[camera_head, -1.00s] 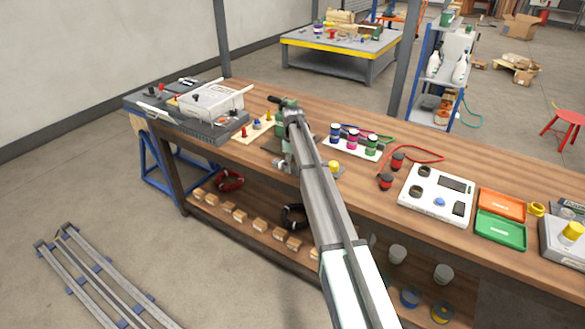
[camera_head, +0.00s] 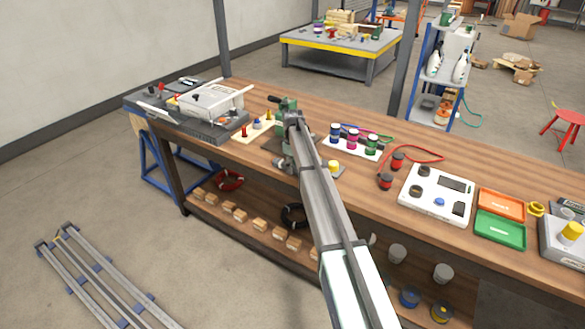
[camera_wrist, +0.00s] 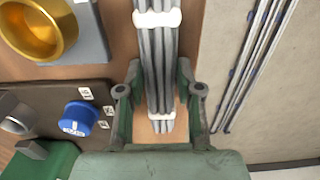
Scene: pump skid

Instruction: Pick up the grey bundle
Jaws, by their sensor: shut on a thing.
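The grey bundle (camera_wrist: 158,55) shows in the wrist view as several thin grey rods or cables, held together by white ties. It runs from the top edge down between the two green fingers of my gripper (camera_wrist: 158,92). My gripper is shut on the bundle, with a finger on each side. One white tie lies above the fingers and another lies lower, between them. In the head view my arm covers the spot, and I cannot make out the bundle there.
The wooden workbench (camera_head: 400,160) is crowded. A white tray with coloured jars (camera_head: 352,142) stands right of my arm, and a white panel (camera_head: 436,195) lies farther right.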

